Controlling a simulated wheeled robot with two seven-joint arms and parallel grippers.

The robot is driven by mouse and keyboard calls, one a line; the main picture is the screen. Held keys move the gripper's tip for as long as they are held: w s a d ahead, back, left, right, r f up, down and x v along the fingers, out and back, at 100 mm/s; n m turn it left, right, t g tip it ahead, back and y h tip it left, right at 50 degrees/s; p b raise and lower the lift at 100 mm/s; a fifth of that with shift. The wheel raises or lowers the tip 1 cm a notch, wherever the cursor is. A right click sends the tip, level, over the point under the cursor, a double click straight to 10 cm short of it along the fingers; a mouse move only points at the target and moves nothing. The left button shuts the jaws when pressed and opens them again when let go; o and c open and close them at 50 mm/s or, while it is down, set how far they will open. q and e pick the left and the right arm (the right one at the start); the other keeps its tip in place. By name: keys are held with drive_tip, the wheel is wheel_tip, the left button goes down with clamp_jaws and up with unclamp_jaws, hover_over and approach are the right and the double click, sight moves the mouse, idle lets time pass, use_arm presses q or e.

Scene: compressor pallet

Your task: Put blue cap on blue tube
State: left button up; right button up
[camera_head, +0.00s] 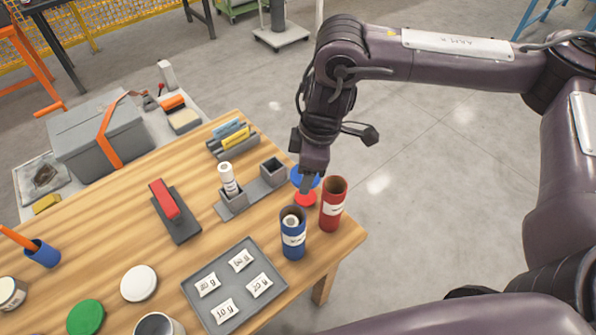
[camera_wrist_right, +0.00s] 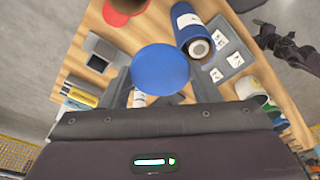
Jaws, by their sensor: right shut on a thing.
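My right gripper (camera_head: 308,186) is shut on the blue cap (camera_wrist_right: 160,72), a round disc. The cap is partly behind the gripper in the head view (camera_head: 298,177). It is held beside the blue tube (camera_head: 293,242), apart from it. The blue tube stands upright near the table's front right corner with its top open and a white roll inside. The tube also shows in the right wrist view (camera_wrist_right: 188,26), up and right of the cap. A dark gripper, seemingly my left (camera_wrist_right: 284,45), is small at the right of the wrist view; its jaws are unclear.
A red tube (camera_head: 332,208) stands close to the blue tube, with a red cap (camera_head: 306,200) lying behind. A grey tray (camera_head: 204,308) with white packets lies left of the blue tube. A grey holder (camera_head: 252,194) with a white tube stands behind. The table edge is close on the right.

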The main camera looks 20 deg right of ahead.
sight(293, 184)
drive_tip(key=a+n+p, duration=0.1)
drive_tip(key=n, duration=0.2)
drive_tip(key=s+a+r+n+g+p, duration=0.1)
drive_tip(key=n, duration=0.3)
drive_tip(key=s+a+n+p, duration=0.1)
drive_tip(key=n, duration=0.3)
drive_tip(key=shift+s+r+g, duration=0.15)
drive_tip(key=shift+r+g, duration=0.05)
drive_tip(key=shift+g, duration=0.1)
drive_tip(key=n, duration=0.3)
drive_tip(key=s+a+n+p, duration=0.1)
drive_tip(key=shift+r+h, duration=0.1)
drive_tip(key=shift+h, duration=0.2)
drive_tip(key=f+n+b, duration=0.2)
drive_tip(key=f+b, duration=0.3)
drive_tip(key=shift+s+a+f+n+g, duration=0.15)
drive_tip(key=shift+s+a+n+g, duration=0.15)
drive_tip(key=shift+n, duration=0.1)
drive_tip(key=shift+f+b, duration=0.35)
drive_tip(key=shift+f, duration=0.35)
drive_tip(key=shift+r, duration=0.1)
drive_tip(key=shift+f+p, duration=0.35)
drive_tip(key=shift+f, duration=0.25)
idle(0.4)
